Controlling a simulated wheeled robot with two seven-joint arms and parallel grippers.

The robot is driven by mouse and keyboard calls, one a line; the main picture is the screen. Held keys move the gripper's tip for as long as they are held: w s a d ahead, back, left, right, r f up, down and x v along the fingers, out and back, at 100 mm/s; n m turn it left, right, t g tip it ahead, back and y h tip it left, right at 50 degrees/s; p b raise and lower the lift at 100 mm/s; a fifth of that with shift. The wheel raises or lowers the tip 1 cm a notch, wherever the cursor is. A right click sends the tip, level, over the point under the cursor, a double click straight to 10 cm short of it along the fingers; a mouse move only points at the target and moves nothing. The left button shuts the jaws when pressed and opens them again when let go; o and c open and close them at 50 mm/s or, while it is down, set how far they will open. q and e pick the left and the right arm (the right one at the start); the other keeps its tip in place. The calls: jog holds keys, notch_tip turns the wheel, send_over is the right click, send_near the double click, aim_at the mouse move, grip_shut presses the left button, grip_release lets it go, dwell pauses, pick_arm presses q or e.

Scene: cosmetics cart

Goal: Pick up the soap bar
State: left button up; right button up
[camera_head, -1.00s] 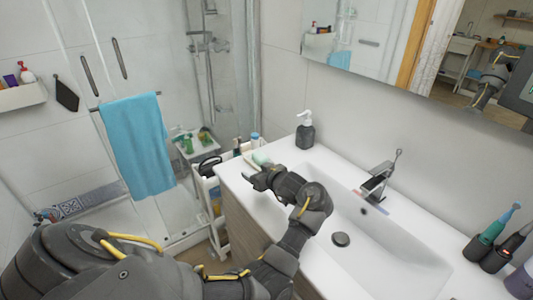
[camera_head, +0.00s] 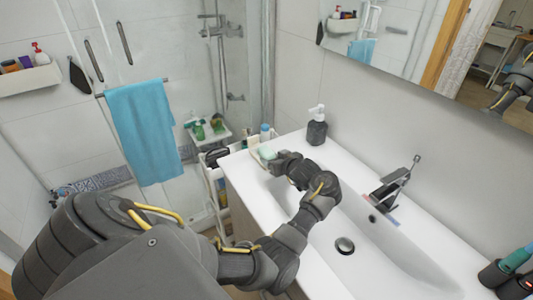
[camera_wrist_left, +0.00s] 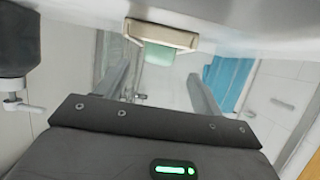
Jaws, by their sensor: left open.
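The pale green soap bar (camera_head: 267,153) lies in a light soap dish (camera_head: 256,158) at the far left corner of the white counter. In the left wrist view, which is upside down, the soap bar (camera_wrist_left: 158,54) shows against the dish (camera_wrist_left: 162,34), beyond and between the fingers. My left gripper (camera_wrist_left: 160,85) is open and empty, its two fingers wide apart. In the head view my left gripper (camera_head: 270,164) is right beside the dish, and its fingers are mostly hidden there. My right gripper is not in view.
A dark soap dispenser (camera_head: 317,130) stands behind the dish near the wall. The sink basin (camera_head: 375,245) and tap (camera_head: 388,192) are to the right. A slim cart (camera_head: 214,175) with bottles stands left of the counter. A blue towel (camera_head: 144,130) hangs on the shower glass.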

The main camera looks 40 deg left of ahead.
aim_at(270, 154)
pick_arm(q)
jog(key=shift+w+a, duration=0.15)
jog(key=shift+a, duration=0.15)
jog(key=p+x, duration=0.1)
jog(key=x, duration=0.4)
jog(key=shift+w, duration=0.1)
jog(key=shift+d, duration=0.15)
jog(key=shift+c, duration=0.6)
jog(key=c, duration=1)
